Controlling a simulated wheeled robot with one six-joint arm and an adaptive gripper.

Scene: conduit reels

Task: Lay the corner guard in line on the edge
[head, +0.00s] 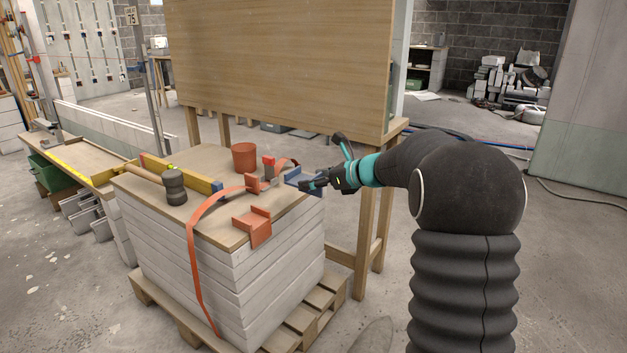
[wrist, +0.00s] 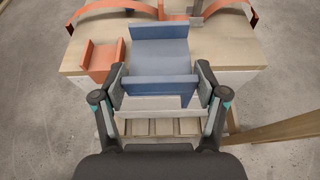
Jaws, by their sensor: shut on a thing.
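A blue corner guard (head: 293,175) is at the right edge of the stack's wooden top in the head view. In the wrist view the blue corner guard (wrist: 160,56) fills the middle, with raised lips at its far and near ends. My gripper (head: 310,184) is shut on it; in the wrist view the fingers (wrist: 161,88) flank its near end. The guard overlaps the stack's edge (wrist: 232,70), roughly square to it. I cannot tell whether it touches the top. An orange corner guard (head: 254,226) sits on the same edge, left of the blue one (wrist: 102,60).
An orange strap (head: 194,240) runs across the top and hangs down the stack's side. An orange pot (head: 244,156), a dark cylindrical object (head: 174,187) and a yellow-blue level (head: 190,177) lie on the top. A pallet (head: 290,335) is underneath. A large wooden panel (head: 285,65) stands behind.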

